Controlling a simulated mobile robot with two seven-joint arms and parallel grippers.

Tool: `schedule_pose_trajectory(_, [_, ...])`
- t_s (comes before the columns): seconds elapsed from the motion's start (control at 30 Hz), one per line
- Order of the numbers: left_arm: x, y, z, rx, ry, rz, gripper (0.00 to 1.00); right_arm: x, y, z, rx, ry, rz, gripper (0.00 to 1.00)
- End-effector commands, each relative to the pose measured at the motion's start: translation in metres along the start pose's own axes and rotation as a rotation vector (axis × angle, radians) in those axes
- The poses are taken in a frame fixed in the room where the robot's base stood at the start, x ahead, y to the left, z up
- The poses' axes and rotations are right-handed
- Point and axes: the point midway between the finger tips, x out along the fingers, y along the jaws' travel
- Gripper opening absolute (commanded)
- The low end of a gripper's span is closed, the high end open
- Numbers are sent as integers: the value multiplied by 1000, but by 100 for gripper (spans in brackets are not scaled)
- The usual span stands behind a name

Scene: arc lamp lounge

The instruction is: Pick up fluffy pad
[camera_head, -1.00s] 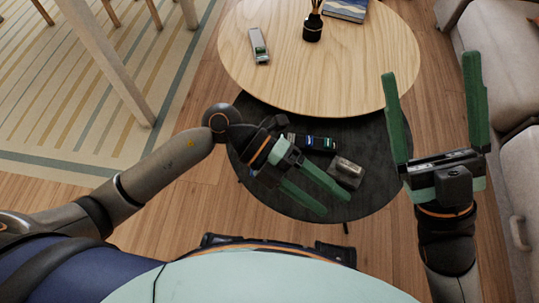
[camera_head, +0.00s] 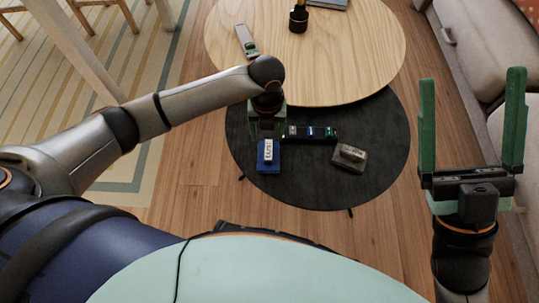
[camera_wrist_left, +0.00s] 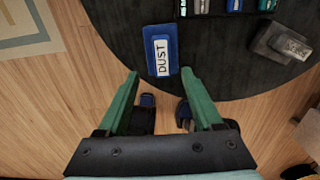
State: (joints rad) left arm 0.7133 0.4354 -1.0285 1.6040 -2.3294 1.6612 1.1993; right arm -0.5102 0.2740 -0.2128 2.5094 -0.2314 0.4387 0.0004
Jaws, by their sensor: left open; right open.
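A blue pad (camera_head: 268,158) with a white label reading "DUST" lies near the left edge of the low black table (camera_head: 330,195); it looks like the fluffy pad. In the left wrist view the pad (camera_wrist_left: 161,52) sits just beyond and between the fingertips. My left gripper (camera_head: 266,130) is open and empty, pointing down above the table's left side; its fingers are partly hidden in the head view. I cannot tell its height above the pad. My right gripper (camera_head: 471,75) is open and empty, fingers up, right of the tables.
A grey labelled block (camera_head: 349,157) lies right of the pad. A dark holder with several coloured items (camera_head: 311,133) is behind. A higher wooden table (camera_head: 330,60) overlaps the black table's back, carrying a grey-and-green item (camera_head: 246,41) and a dark reed bottle (camera_head: 299,18). A sofa (camera_head: 475,60) stands right.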

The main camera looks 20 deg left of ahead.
Motion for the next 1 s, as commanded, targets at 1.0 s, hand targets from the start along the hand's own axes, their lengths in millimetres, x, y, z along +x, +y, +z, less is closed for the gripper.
schedule_pose_trajectory(1.0, [92,-3,-1,4,1,-4,64,-26,-21,27,73,-9,-23,89])
